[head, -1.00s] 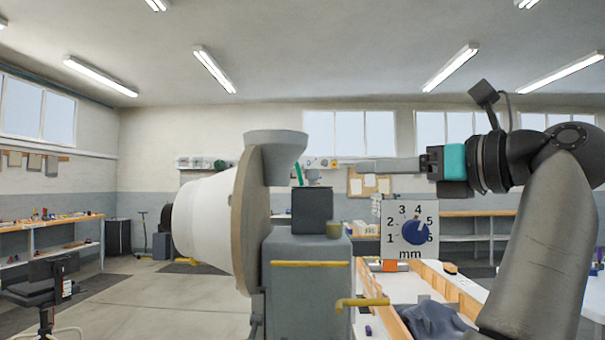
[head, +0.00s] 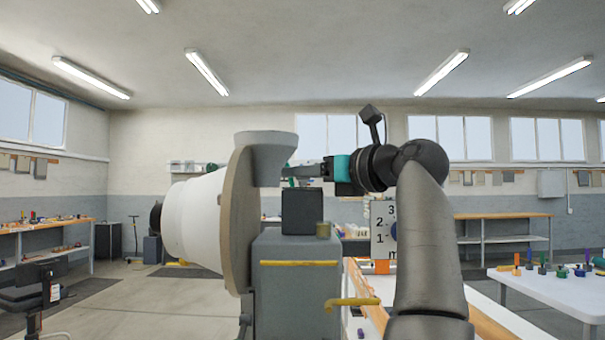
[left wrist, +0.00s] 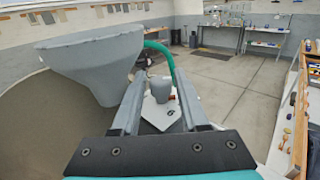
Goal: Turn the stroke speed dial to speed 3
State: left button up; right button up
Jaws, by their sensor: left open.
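A grey knob (left wrist: 160,88) stands on a white plate (left wrist: 160,118) in the left wrist view. A mark like a 6 shows on the plate; its other marks are hidden or too small to read. My left gripper (left wrist: 160,76) is open, with one finger on each side of the knob in the picture. I cannot tell whether the fingers touch it. In the head view my left gripper (head: 291,172) points left, close behind the grey hopper. My right gripper is not in view.
The grey hopper (head: 265,147) and large round disc (head: 238,220) stand close to my fingers. A green hose (left wrist: 168,60) curves behind the knob. A white table (head: 545,292) stands at right.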

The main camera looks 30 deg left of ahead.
pick_arm(q)
jog(key=shift+w+a, duration=0.1)
jog(key=shift+a, duration=0.15)
grip_shut()
dwell(0.3)
